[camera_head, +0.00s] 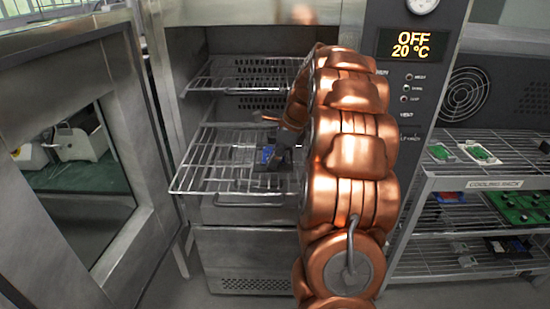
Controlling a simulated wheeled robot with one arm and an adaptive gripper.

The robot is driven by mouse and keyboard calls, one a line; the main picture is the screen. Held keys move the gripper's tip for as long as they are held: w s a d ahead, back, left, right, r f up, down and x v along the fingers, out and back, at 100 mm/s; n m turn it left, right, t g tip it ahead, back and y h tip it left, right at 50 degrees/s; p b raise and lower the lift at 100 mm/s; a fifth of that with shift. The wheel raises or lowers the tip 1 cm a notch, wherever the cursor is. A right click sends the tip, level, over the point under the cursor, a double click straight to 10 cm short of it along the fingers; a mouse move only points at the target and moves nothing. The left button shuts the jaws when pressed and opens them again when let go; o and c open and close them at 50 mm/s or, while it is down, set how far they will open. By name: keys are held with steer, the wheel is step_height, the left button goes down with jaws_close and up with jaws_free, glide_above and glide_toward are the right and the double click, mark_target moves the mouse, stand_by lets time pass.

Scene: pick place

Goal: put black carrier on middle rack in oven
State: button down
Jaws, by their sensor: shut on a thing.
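The oven (185,50) stands open in front of me. A wire rack (205,178) juts out of its opening, below an upper wire rack (225,82). My copper arm reaches into the opening from the right. My gripper (277,158), small and dark, is low over the jutting rack and shut on the black carrier (261,165), which shows a blue piece on it. The arm and gripper hide part of the carrier. I cannot tell whether the carrier touches the wires.
The oven door (75,190) with its window is swung open to the left. A panel (409,44) reads OFF, 20 °C. A cooling rack (495,184) on the right holds green and blue boards and dark carriers. The left part of the jutting rack is bare.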

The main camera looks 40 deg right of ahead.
steer(key=c, duration=1.2)
jaws_free()
steer(key=shift+f, duration=0.1)
steer(key=shift+b+v, duration=1.35)
steer(key=shift+v, duration=4.75)
